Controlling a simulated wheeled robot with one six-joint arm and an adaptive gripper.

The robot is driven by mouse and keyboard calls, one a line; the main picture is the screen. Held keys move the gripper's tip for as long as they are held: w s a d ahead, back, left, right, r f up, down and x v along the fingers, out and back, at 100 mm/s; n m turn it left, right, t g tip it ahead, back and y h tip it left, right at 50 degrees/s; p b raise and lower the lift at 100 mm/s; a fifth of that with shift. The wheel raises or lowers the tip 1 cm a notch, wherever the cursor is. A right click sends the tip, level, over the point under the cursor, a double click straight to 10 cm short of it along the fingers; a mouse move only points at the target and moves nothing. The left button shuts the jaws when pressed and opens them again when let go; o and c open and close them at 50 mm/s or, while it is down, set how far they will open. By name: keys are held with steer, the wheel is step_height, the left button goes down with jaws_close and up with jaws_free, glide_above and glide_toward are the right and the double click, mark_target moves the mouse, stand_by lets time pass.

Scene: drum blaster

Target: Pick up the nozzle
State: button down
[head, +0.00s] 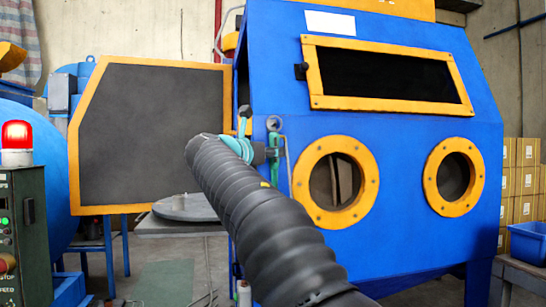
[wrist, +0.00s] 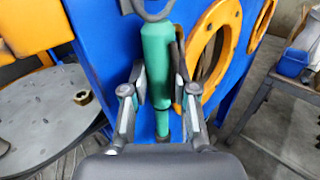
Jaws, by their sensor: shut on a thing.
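The nozzle (wrist: 157,50) is a teal-green cylinder with a narrower lower end, upright at the blue cabinet's side in the wrist view. A grey ring or hook is at its top. My gripper (wrist: 158,92) has one finger on each side of the nozzle's body and is shut on it. In the head view, my gripper (head: 268,154) is at the cabinet's front left edge, partly hidden by my black-sleeved arm. The nozzle shows there only as a small teal piece (head: 274,140) below a grey ring.
The blue cabinet (head: 400,130) has orange-rimmed round ports and a window. Its orange-framed door (head: 150,135) stands open at left. A round grey turntable (head: 186,207) is beside the opening; a brass ring-like piece (wrist: 82,98) lies on it. A control box with a red lamp (head: 17,135) stands far left.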

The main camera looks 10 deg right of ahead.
steer(key=s+b, duration=0.1)
steer(key=s, duration=1.7)
steer(key=shift+b, duration=0.35)
steer(key=shift+f, duration=0.1)
